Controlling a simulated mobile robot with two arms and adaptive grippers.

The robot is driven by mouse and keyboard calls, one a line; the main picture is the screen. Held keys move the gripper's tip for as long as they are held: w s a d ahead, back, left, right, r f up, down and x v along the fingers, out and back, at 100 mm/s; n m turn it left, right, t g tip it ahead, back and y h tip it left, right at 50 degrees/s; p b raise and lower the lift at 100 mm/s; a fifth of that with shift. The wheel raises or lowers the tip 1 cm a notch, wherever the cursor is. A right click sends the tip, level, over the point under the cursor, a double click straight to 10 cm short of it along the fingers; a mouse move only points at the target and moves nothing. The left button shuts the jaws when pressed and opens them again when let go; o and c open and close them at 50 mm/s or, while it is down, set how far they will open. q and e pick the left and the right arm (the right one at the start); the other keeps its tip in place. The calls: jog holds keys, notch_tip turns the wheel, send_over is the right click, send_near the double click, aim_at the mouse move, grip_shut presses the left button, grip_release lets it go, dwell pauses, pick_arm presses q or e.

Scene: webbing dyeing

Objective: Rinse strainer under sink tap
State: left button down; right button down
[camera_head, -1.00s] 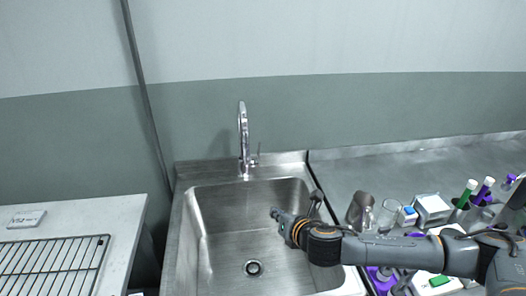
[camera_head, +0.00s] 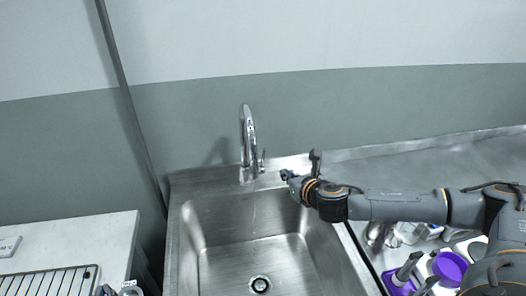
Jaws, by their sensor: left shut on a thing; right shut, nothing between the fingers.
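The steel sink (camera_head: 190,262) fills the lower middle of the view, with its drain visible. The chrome tap (camera_head: 246,140) stands upright behind the basin, with its lever (camera_head: 262,160) on the right side. My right gripper (camera_head: 287,175) is shut and empty, over the sink's back right part, just in front of and right of the tap lever; I cannot tell whether they touch. My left gripper (camera_head: 107,291) only just shows at the bottom edge, left of the sink. It is shut on a small pale grey piece (camera_head: 131,287), probably the strainer, mostly cut off. No water stream shows.
A white table with a wire rack (camera_head: 45,283) and a small label block (camera_head: 9,246) stands on the left. Purple items (camera_head: 450,266) and glassware (camera_head: 412,232) crowd the right counter (camera_head: 380,168), partly behind my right arm. The basin is clear.

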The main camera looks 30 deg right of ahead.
pick_arm(q)
jog(key=shift+r, duration=0.1)
jog(key=shift+s+r, duration=0.1)
jog(key=shift+r, duration=0.1)
jog(key=shift+s+r+p, duration=0.1)
jog(key=shift+r+p, duration=0.45)
jog(key=shift+p, duration=0.15)
jog(key=shift+r+p, duration=0.45)
jog(key=shift+s+r, duration=0.1)
jog(key=shift+r, duration=0.1)
pick_arm(e)
jog(key=w+r+x, duration=0.1)
jog(key=r+x, duration=0.1)
jog(key=x, duration=1)
jog(key=shift+w, duration=0.25)
pick_arm(q)
jog(key=shift+r, duration=0.1)
